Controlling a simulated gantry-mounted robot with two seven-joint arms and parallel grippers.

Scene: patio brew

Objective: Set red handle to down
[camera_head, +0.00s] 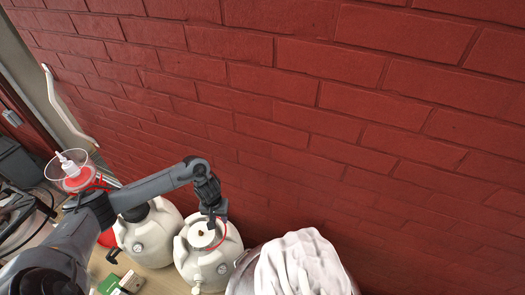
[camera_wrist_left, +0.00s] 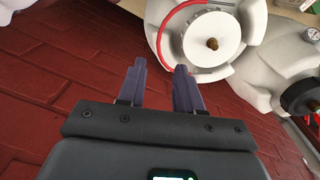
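The red handle (camera_wrist_left: 172,25) is a thin curved bar along the rim of the white lid (camera_wrist_left: 212,45) on a white jug, in the left wrist view. In the head view the red handle (camera_head: 223,236) shows as a small arc at the right of that jug's top (camera_head: 198,262). My left gripper (camera_head: 213,218) hangs over this lid and hides part of it. In the left wrist view its two fingers (camera_wrist_left: 160,68) are apart with nothing between them. The fingertips lie just beside the handle's lower end; I cannot tell whether they touch it. My right gripper is out of view.
A second white jug (camera_head: 148,238) with a black cap stands close on the left. A pale cloth-like bundle (camera_head: 303,266) stands close on the right. A red brick wall (camera_head: 330,110) is behind. A clear bowl (camera_head: 72,170) holding a bottle is farther left.

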